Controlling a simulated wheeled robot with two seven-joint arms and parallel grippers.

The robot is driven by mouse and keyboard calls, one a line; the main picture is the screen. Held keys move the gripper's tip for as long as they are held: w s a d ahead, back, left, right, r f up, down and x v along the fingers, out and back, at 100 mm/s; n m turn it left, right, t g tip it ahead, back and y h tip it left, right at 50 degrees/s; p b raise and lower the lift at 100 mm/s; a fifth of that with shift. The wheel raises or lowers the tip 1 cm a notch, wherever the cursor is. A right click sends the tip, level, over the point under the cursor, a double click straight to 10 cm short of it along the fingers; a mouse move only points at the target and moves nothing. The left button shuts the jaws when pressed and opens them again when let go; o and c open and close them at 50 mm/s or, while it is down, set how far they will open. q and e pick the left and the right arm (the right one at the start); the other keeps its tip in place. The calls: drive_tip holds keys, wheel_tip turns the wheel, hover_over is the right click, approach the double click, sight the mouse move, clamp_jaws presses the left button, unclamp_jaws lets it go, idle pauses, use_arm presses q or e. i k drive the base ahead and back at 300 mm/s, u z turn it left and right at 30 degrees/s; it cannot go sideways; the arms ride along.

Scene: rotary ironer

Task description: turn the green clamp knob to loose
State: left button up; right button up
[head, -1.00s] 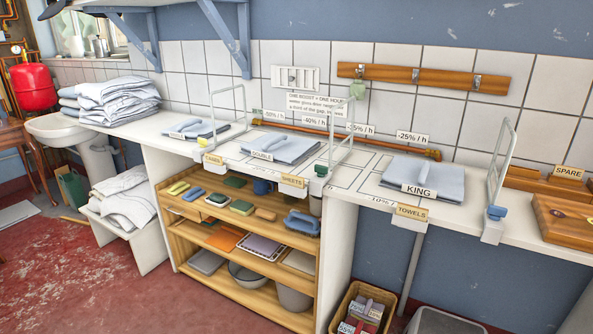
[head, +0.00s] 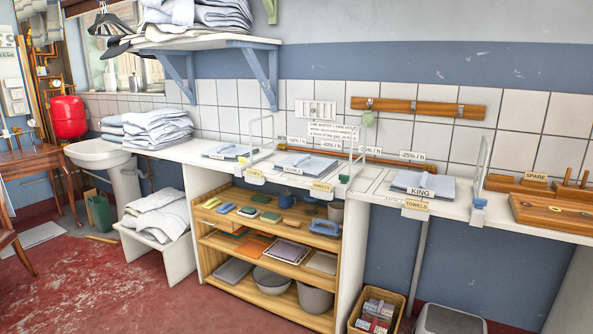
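A small green knob (head: 344,179) sits at the counter's front edge, at the foot of an upright wire frame (head: 358,146), just above the SHEETS tag (head: 321,186). A blue knob (head: 479,204) is at the foot of the right wire frame (head: 482,165). The knobs are too small to tell whether they are tight or loose. Neither of my grippers is in view.
The white counter (head: 375,189) holds folded grey cloths, including one labelled KING (head: 425,184). A wooden shelf unit (head: 330,265) stands below. A crate (head: 354,322) and a grey bin (head: 455,322) stand on the floor at right. The red floor (head: 120,285) is open at left.

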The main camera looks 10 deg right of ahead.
sight(343, 178)
drive_tip(key=u, duration=0.65)
drive_tip(key=i, duration=2.8)
drive_tip(key=z, duration=1.1)
